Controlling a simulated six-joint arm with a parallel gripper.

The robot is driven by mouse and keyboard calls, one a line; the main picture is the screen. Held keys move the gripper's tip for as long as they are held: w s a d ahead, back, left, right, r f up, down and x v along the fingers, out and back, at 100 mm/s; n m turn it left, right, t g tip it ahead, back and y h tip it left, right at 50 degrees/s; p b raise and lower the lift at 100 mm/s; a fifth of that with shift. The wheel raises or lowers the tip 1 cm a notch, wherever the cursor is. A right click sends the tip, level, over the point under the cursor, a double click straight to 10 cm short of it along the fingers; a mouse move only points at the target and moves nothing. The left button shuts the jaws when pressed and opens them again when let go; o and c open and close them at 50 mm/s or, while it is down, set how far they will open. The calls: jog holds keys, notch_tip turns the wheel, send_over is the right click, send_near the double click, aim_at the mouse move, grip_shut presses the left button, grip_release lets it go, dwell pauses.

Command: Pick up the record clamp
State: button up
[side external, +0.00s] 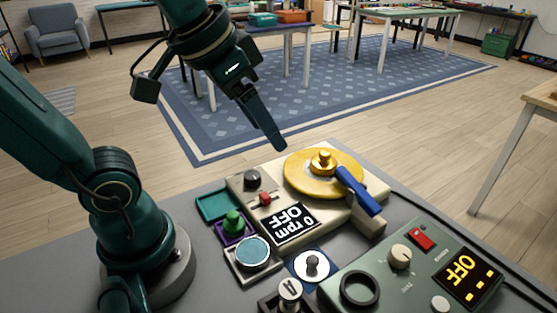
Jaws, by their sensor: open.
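The record clamp (323,161) looks like a brass-coloured stepped knob. It sits upright at the centre of the yellow disc (300,178) on the cream turntable (378,185). My gripper (279,146) is above and to the left of the clamp, pointing down and to the right, apart from it. The gripper is open and empty; from this side its fingers overlap, so the gap between them is hidden. A blue tonearm (358,191) lies at the right of the disc, its end close to the clamp. The turntable display reads "0 rpm OFF".
In front of the turntable are a green knob on a purple tray (231,225), a round teal-topped piece (253,252) and a blue-and-white pad with a grey knob (312,264). A green control box (420,275) reading OFF stands at right. The space above the disc is clear.

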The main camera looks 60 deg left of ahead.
jog(key=w+a+r+g, duration=0.1)
jog(key=w+r, duration=0.1)
jog(key=w, duration=0.5)
jog(key=g, duration=0.2)
send_over(325, 153)
jog(key=f, duration=0.8)
jog(key=shift+s+d, duration=0.25)
jog(key=shift+s, duration=0.15)
jog(key=shift+n+g, duration=0.3)
jog(key=shift+g, duration=0.3)
jog(key=f, duration=0.6)
jog(key=shift+w+a+f, duration=0.1)
jog(key=shift+w+a, duration=0.1)
jog(key=shift+a, duration=0.1)
jog(key=shift+w+f, duration=0.15)
jog(key=shift+f, duration=0.6)
grip_shut()
